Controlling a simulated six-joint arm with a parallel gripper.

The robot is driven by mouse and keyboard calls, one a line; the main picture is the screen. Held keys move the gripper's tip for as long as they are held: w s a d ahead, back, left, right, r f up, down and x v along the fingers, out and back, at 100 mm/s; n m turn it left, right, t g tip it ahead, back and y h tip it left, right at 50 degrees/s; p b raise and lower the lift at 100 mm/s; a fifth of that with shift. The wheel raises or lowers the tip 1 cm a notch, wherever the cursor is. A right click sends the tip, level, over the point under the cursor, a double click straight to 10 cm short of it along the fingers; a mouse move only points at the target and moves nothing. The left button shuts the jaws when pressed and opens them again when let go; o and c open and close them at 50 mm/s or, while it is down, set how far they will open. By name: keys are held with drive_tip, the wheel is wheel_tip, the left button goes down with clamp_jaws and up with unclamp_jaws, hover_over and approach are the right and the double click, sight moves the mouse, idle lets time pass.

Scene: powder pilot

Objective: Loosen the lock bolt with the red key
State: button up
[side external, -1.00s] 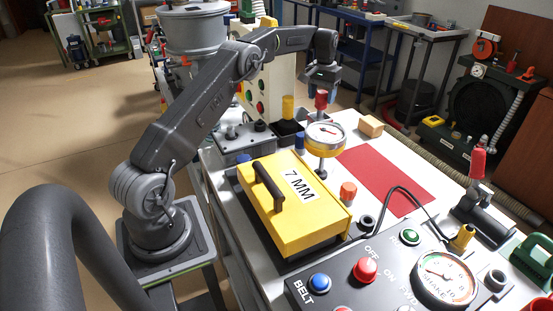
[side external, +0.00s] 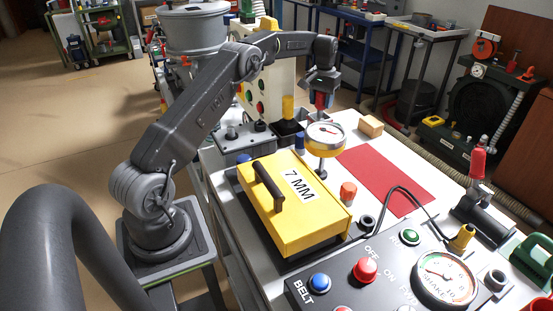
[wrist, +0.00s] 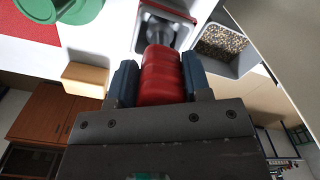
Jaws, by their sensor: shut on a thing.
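The red key's ridged handle (wrist: 161,77) stands between the two blue fingers of my gripper (wrist: 160,82) in the wrist view. The fingers press on it from both sides. Past the handle's end, the wrist view shows a grey metal part (wrist: 166,34) in a light grey housing. I cannot tell the lock bolt apart there, or whether the key is seated on it.
A yellow box marked 7 MM (side external: 290,215) with a black handle lies in front. A wooden block (side external: 370,126) and a red mat (side external: 382,178) are to the right. A grey bin of granules (wrist: 224,45) is beside the handle in the wrist view. A black cable crosses the table.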

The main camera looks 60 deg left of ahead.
sight(320, 93)
drive_tip(key=shift+r, duration=2.55)
drive_tip(key=shift+c, duration=0.3)
drive_tip(key=shift+s+d+r, duration=0.2)
drive_tip(key=shift+s+d, duration=0.2)
drive_tip(key=shift+s, duration=0.25)
drive_tip(key=s+d, duration=0.6)
drive_tip(key=s, duration=0.4)
drive_tip(key=s+d, duration=0.6)
drive_tip(key=s, duration=0.5)
drive_tip(key=shift+s+d+f, duration=0.15)
drive_tip(key=shift+s+d, duration=0.05)
drive_tip(key=shift+f, duration=0.25)
drive_tip(key=shift+f, duration=0.35)
